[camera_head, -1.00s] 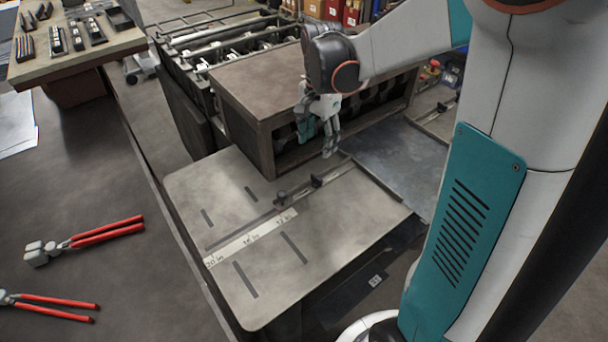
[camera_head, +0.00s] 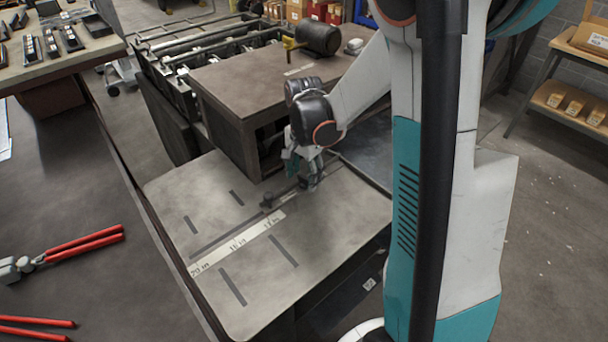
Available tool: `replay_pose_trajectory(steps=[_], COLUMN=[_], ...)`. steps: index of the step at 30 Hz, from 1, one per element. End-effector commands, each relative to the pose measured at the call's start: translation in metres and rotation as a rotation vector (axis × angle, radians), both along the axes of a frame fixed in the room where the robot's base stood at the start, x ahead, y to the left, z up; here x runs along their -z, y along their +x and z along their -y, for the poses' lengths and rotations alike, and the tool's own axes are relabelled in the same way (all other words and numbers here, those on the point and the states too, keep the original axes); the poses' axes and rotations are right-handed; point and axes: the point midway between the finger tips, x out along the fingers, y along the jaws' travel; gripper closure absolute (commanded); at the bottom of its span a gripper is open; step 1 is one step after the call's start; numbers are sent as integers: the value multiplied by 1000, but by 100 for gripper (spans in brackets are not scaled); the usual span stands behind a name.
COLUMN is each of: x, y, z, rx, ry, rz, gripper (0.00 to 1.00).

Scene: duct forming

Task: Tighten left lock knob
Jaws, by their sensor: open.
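The grey metal feed table (camera_head: 181,203) has a slotted guide with a ruler strip (camera_head: 238,243) in front of the dark machine housing. My gripper (camera_head: 311,186) points down at the far part of this bar, close to a second small dark fitting. The fingers are small and partly overlap the bar, and I cannot tell whether they touch it. No held object shows. Which fitting is the left lock knob is not clear from this view.
The machine housing (camera_head: 255,80) rises directly behind my gripper, with a black motor (camera_head: 318,38) on top. The front of the feed table is clear.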

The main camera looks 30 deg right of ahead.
Motion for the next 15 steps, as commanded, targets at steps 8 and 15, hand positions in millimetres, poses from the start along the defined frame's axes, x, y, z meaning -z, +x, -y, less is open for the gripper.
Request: replay_pose_trajectory(steps=[8, 15], x=[0, 0], y=[0, 0], z=[0, 0], rx=[0, 2], ry=[0, 0], rz=[0, 0], gripper=[66, 87])
